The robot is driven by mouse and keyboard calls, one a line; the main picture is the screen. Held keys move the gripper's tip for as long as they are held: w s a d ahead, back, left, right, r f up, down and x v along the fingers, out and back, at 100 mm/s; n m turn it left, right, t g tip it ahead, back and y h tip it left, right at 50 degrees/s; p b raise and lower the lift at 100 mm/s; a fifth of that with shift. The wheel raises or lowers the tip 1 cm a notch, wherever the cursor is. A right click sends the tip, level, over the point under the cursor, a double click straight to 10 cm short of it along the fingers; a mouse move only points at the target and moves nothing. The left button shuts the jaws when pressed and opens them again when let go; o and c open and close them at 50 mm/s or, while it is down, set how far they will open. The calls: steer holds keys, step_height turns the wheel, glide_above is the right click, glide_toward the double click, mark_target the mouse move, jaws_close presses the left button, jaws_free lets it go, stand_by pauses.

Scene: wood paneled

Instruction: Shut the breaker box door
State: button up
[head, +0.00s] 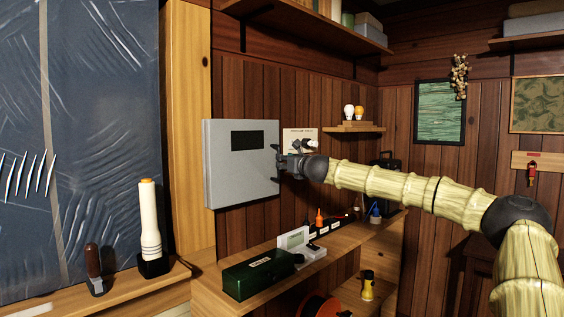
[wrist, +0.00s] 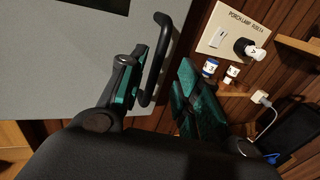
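The breaker box (head: 225,180) is a grey box on the wood-paneled wall, left of centre in the head view. Its front door has a dark window (head: 250,140) and a black bar handle near the right edge. In the wrist view the grey door (wrist: 75,70) fills the upper left, and the handle (wrist: 152,98) stands out from it. My gripper (head: 279,160) is at the door's right edge. In the wrist view my gripper (wrist: 160,65) has its fingers spread, with the handle between them, nearer the left finger. I cannot tell how far the door stands from its frame.
A switch plate (wrist: 232,38) with a white knob is just right of the handle. Below, a counter (head: 335,243) holds a dark green case (head: 260,274), a white device (head: 297,240) and small items. A small shelf (head: 355,128) with bulbs is to the right.

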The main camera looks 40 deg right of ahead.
steer(key=s+a, duration=0.1)
steer(key=s, duration=0.5)
steer(key=shift+s, duration=0.15)
steer(key=shift+a, duration=0.1)
steer(key=shift+r, duration=0.1)
stand_by(0.4)
